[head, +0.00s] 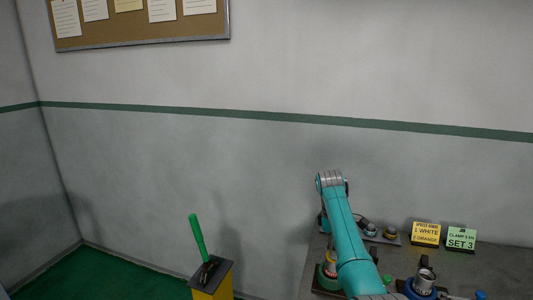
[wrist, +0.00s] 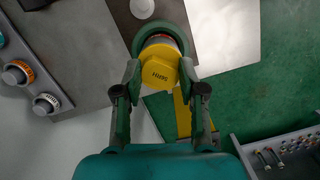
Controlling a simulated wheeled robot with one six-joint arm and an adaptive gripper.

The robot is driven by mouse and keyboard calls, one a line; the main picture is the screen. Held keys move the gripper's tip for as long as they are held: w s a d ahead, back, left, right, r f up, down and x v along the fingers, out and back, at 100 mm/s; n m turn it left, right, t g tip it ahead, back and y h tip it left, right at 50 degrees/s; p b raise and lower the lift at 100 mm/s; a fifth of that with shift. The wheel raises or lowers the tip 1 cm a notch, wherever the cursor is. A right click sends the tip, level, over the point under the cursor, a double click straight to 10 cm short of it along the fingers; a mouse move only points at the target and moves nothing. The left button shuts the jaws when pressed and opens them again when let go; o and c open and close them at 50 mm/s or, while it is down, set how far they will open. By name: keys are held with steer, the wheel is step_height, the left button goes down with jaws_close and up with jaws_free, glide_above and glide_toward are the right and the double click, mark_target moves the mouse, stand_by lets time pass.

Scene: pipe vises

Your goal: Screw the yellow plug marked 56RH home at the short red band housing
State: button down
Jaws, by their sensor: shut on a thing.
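The yellow plug marked 56RH (wrist: 158,76) sits between the fingertips of my gripper (wrist: 160,70) in the wrist view. My gripper is shut on it. Just beyond the plug is a housing with a round green rim (wrist: 174,27) and a narrow reddish band (wrist: 163,39), partly hidden by the plug. The plug is in line with the housing, but I cannot tell how far it is in. In the head view, the green-based housing (head: 327,278) stands at the bench's left end, partly behind my arm. My gripper is hard to make out there.
A blue-based vise (head: 424,282) stands right of my arm. Yellow (head: 426,234) and green (head: 461,238) signs stand at the bench's back. Plugs with orange (wrist: 17,72) and white (wrist: 46,104) bands sit at left in the wrist view. A green-handled lever (head: 197,236) rises from a yellow post.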

steer(key=m+g, duration=0.1)
steer(key=m, duration=0.4)
steer(key=shift+m+y, duration=0.3)
steer(key=shift+y, duration=0.1)
steer(key=shift+m, duration=1)
steer(key=m+y, duration=0.1)
steer(key=m, duration=0.2)
steer(key=c, duration=1.2)
jaws_free()
steer(key=shift+m, duration=0.5)
steer(key=shift+c, duration=0.2)
jaws_close()
